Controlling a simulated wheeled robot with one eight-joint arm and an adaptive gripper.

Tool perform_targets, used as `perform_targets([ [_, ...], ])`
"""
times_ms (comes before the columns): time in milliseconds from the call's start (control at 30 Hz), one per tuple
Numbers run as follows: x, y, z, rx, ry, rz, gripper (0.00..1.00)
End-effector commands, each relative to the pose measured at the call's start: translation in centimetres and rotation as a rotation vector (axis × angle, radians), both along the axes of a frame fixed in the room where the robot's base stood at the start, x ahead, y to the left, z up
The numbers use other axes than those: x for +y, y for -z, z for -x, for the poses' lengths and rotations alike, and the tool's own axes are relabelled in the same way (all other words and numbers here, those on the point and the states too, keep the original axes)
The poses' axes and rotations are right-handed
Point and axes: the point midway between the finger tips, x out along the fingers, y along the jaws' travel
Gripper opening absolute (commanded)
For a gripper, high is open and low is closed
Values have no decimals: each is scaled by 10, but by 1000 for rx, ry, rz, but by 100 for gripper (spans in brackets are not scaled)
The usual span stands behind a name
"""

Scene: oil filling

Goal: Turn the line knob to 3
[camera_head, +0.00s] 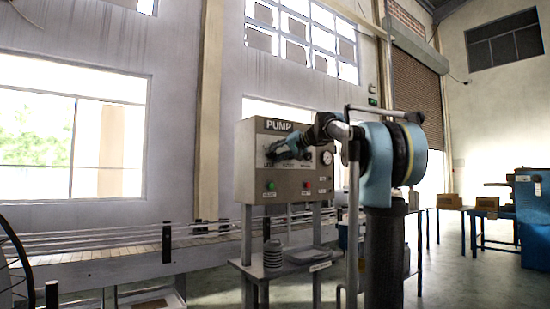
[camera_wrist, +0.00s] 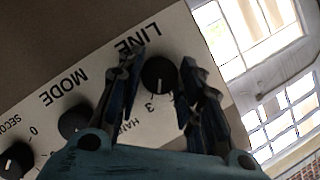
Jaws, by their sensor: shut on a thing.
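The pump panel (camera_head: 250,180) is a grey-beige box marked PUMP, left of centre in the head view. My gripper (camera_head: 272,153) reaches across its front from the right and hides most of the knobs there. In the wrist view, the black round line knob (camera_wrist: 158,72) sits under the word LINE, between the two fingers of my gripper (camera_wrist: 158,80), which is shut on it. A small light mark on the knob's lower edge appears to point toward the printed 3 (camera_wrist: 150,105). The mode knob (camera_wrist: 74,121) is beside it, partly behind a finger.
Another knob (camera_wrist: 16,158) is at the lower left of the wrist view. A green button (camera_head: 270,185), a red button (camera_head: 306,184) and a gauge (camera_head: 326,158) are on the panel. A conveyor (camera_head: 120,262) runs to the left. A blue machine (camera_head: 532,210) stands far right.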

Motion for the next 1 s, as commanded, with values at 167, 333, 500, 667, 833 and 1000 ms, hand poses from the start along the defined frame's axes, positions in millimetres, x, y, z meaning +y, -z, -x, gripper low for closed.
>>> perform_targets([
  [167,-3,1,-2,54,6,-73,10],
  [333,-3,1,-3,86,7,-116,10],
  [500,-3,1,-3,99,7,-134,10],
  [667,-3,1,-3,102,7,-138,10],
  [833,-3,2,-3,101,8,-136,10],
  [1000,-3,2,-2,101,6,-136,54],
])
